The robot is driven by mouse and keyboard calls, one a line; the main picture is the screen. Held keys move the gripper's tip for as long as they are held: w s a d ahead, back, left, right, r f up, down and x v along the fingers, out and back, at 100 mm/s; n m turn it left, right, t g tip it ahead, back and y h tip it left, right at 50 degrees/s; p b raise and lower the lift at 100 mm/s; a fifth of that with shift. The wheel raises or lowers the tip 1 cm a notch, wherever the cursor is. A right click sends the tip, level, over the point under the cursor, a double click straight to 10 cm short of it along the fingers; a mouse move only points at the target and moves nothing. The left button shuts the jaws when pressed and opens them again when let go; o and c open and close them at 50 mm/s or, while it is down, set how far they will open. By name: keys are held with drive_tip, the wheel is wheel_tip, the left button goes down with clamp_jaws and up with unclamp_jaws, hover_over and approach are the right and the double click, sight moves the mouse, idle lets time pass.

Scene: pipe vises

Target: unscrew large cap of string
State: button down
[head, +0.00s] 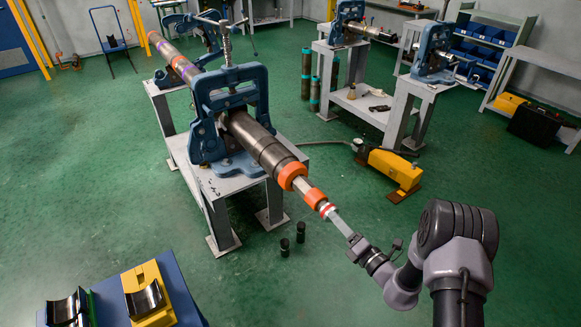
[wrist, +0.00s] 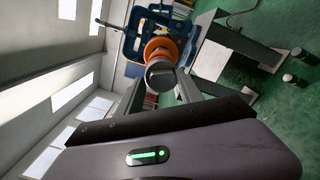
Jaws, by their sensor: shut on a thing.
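The string (head: 258,142) is a long dark pipe held in a blue vise (head: 233,100). It steps down to a narrower silver section towards my arm. A larger orange cap or ring (head: 292,176) sits at the step, and a smaller orange ring (head: 314,197) is near the tip. My gripper (head: 332,215) is at this near end, with its fingers shut on the end piece. In the wrist view, the round grey end piece (wrist: 160,75) lies between the fingers, with an orange ring (wrist: 161,48) behind it. The fingers partly hide the end piece.
The vise stands on a grey table (head: 222,182). Two small dark cylinders (head: 292,240) stand on the green floor below. A yellow pump unit (head: 394,168) is to the right.

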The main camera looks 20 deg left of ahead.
drive_tip(key=shift+s+f+n, duration=0.15)
drive_tip(key=shift+f+n, duration=0.05)
drive_tip(key=shift+n, duration=0.8)
drive_tip(key=shift+f+n+b, duration=0.1)
drive_tip(key=shift+n+b, duration=1.7)
drive_tip(key=shift+n, duration=0.7)
